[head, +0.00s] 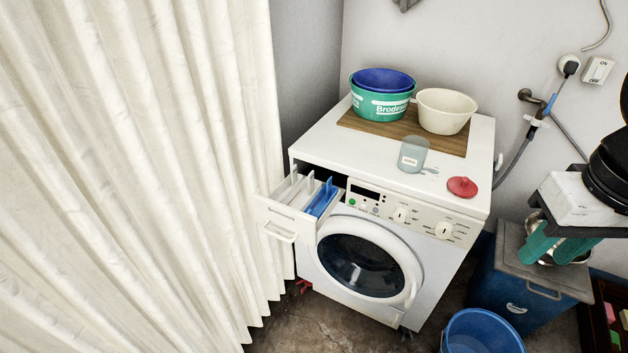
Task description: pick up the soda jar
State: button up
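The soda jar (413,155) is a clear, greyish glass jar with a small white label. It stands upright and open on the white top of the washing machine, near the front edge of a brown wooden board. A red lid (462,187) with a knob lies apart from it to the right. My gripper (541,260), with teal fingers, hangs at the right side over a blue box, well away from the jar. Its fingers are spread and nothing shows held between them.
On the board (361,123) stand a green tub (381,106) with a blue basin (384,79) in it, and a cream bowl (445,111). The machine's detergent drawer (281,215) is pulled out. A blue bucket (481,332) and the blue box (500,285) stand at the right.

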aim_at(413, 155)
jog(key=z, duration=1.3)
jog(key=k, duration=1.55)
jog(key=u, duration=0.55)
jog(key=i, duration=1.65)
